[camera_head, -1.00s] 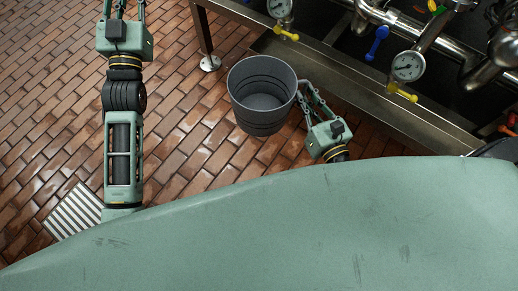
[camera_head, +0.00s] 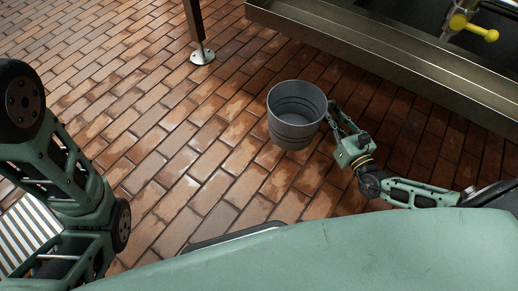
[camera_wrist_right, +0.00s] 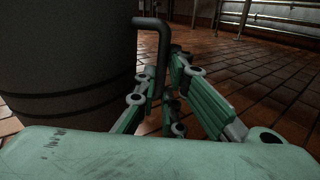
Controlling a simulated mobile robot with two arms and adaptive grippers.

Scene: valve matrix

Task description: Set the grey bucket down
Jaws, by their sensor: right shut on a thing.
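The grey bucket (camera_head: 296,116) is upright and empty in the head view, right of the middle, over the brown tiled floor. My right gripper (camera_head: 334,112) is at its right side, shut on its handle. In the right wrist view the bucket's dark wall (camera_wrist_right: 65,60) fills the left side, and the fingers of my right gripper (camera_wrist_right: 166,85) close around the dark bent handle (camera_wrist_right: 152,45). I cannot tell whether the bucket's base touches the floor. My left arm shows at the left of the head view, but its gripper is out of the picture.
A steel trough with a raised edge (camera_head: 390,55) runs along the top right, with a yellow valve handle (camera_head: 475,28) above it. A metal leg with a round foot (camera_head: 202,55) stands at the top. A floor grate (camera_head: 25,235) is at the left. Tiles around the bucket are clear.

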